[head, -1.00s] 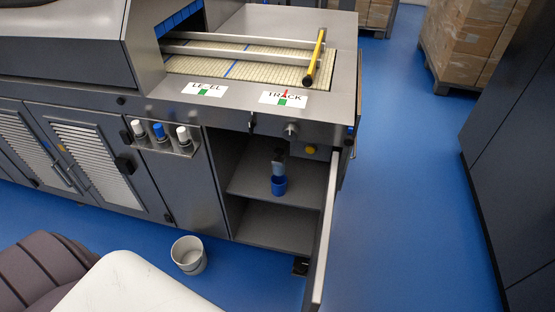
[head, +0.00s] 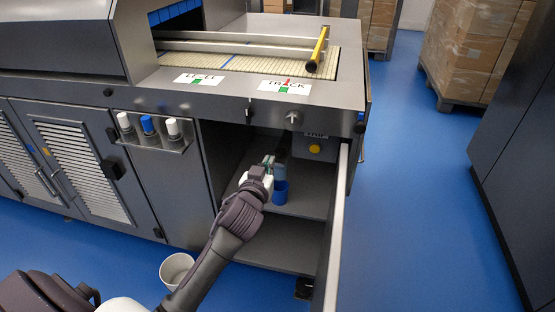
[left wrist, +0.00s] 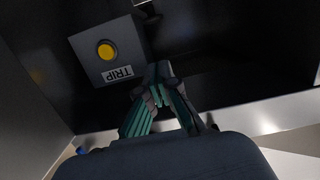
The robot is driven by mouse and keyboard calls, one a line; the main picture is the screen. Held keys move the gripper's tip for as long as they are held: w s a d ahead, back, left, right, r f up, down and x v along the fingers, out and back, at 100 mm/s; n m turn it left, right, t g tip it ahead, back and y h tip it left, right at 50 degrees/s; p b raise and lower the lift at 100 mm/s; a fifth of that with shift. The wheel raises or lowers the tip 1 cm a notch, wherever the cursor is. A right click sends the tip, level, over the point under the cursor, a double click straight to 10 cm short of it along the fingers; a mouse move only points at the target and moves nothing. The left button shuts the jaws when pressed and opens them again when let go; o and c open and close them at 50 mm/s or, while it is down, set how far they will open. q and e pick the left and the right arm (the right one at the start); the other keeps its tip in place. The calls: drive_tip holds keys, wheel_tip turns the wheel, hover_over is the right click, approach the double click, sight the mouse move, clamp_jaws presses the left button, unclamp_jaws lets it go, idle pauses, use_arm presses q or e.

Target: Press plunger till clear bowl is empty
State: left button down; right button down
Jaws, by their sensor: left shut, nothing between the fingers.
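My left gripper (head: 268,163) reaches into the open cabinet bay, just left of a grey, bowl-like unit (head: 282,153). A blue cup (head: 280,191) stands on the shelf under that unit, partly behind my wrist. I cannot make out a plunger or whether the bowl holds liquid. In the left wrist view my left gripper (left wrist: 160,88) is shut and empty, its fingertips close together near the TRIP box. My right gripper is not in view.
A grey TRIP box (head: 315,148) with a yellow button (head: 314,149) is right of the unit. The open door (head: 337,225) bounds the bay on the right. A white bucket (head: 176,269) stands on the floor. Three bottles (head: 148,126) sit in a side rack.

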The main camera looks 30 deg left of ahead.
sight(280, 154)
use_arm(q)
drive_tip(key=shift+r, duration=0.6)
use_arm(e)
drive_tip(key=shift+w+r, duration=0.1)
